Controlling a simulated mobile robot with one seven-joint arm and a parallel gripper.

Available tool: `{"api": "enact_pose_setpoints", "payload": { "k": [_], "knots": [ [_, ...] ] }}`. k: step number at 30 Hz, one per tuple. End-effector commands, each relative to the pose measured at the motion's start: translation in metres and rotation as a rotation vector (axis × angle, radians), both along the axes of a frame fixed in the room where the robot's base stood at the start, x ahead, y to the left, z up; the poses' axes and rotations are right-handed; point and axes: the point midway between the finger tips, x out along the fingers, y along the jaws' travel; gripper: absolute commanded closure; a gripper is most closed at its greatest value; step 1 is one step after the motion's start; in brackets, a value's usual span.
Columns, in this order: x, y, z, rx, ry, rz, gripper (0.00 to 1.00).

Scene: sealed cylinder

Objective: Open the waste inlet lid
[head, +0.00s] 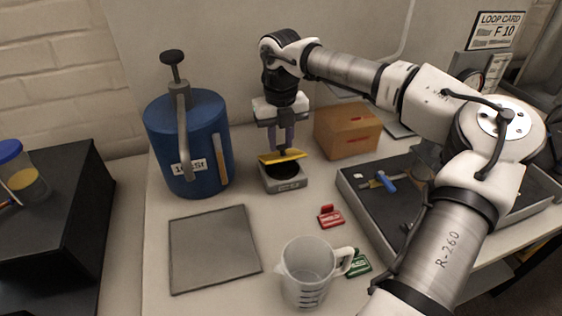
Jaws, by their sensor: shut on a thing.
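The waste inlet (287,184) is a small grey box with a dark round opening, standing on the bench right of the blue cylinder. Its yellow lid (268,159) is tilted up above the opening, so part of the dark hole shows beneath it. My gripper (282,150) points straight down over the inlet and is shut on the dark knob (287,153) on top of the lid. The fingertips cover part of the knob.
The blue cylinder (190,150) with a label stands close left of my gripper. A cardboard box (347,130) is behind right. A black tray (350,190) with tools is at right. A grey plate (213,248), a measuring jug (308,270), a red tag (330,216) and a green tag (357,265) lie in front.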

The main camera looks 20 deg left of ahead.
Motion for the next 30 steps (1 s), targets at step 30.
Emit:
{"api": "enact_pose_setpoints", "payload": {
  "k": [30],
  "knots": [
    [0.02,0.015,0.009,0.001,0.001,0.001,1.0]
  ]
}}
